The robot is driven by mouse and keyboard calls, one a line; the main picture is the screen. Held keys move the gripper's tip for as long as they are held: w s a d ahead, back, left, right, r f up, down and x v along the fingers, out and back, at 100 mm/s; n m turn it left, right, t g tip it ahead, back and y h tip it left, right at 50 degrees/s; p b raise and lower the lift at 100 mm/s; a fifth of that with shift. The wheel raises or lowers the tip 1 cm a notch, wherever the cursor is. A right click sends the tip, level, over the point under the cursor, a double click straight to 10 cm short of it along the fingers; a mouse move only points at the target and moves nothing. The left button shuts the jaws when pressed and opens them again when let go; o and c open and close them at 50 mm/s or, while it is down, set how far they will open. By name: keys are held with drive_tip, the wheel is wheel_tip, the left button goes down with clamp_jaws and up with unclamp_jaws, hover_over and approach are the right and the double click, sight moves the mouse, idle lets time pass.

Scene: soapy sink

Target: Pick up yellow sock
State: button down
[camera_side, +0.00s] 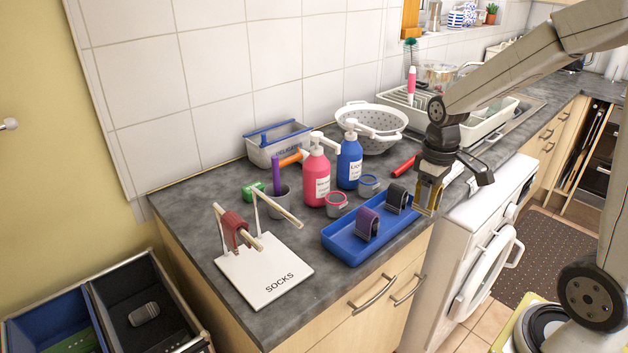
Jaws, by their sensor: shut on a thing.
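My gripper (431,188) points down over the right end of the blue tray (352,247). It is shut on the yellow sock (434,203), which shows as a narrow yellow strip between and below the fingers. The fingers hide much of the sock. I cannot tell whether the sock still touches the tray. A purple sock (367,223) and a dark grey sock (397,198) stand in the tray, to the left of my gripper.
A white stand marked SOCKS (262,271) holds a red sock (236,229) on one of its rods. Pink (315,178) and blue (349,163) pump bottles stand behind the tray, with small pots near them. A white colander (371,123) and dish rack (483,127) are farther back.

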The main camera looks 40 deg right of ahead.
drive_tip(key=shift+s+a+r, duration=0.1)
drive_tip(key=shift+s+r, duration=0.1)
drive_tip(key=shift+s, duration=0.2)
drive_tip(key=shift+s+a+r, duration=0.1)
drive_tip(key=shift+s+r, duration=0.05)
drive_tip(key=shift+s, duration=0.25)
drive_tip(key=shift+w+a+r, duration=0.15)
drive_tip(key=shift+w+a, duration=0.15)
drive_tip(key=shift+w, duration=0.15)
drive_tip(key=w+a+r, duration=0.3)
drive_tip(key=w+a, duration=0.4)
drive_tip(key=a, duration=0.3)
drive_tip(key=w+a+r, duration=0.2)
drive_tip(key=w+a, duration=0.5)
drive_tip(key=a, duration=0.4)
drive_tip(key=shift+m, duration=0.4)
drive_tip(key=a, duration=0.3)
drive_tip(key=a+r, duration=0.1)
drive_tip(key=a, duration=0.3)
drive_tip(key=w+a+r, duration=0.1)
drive_tip(key=a, duration=0.3)
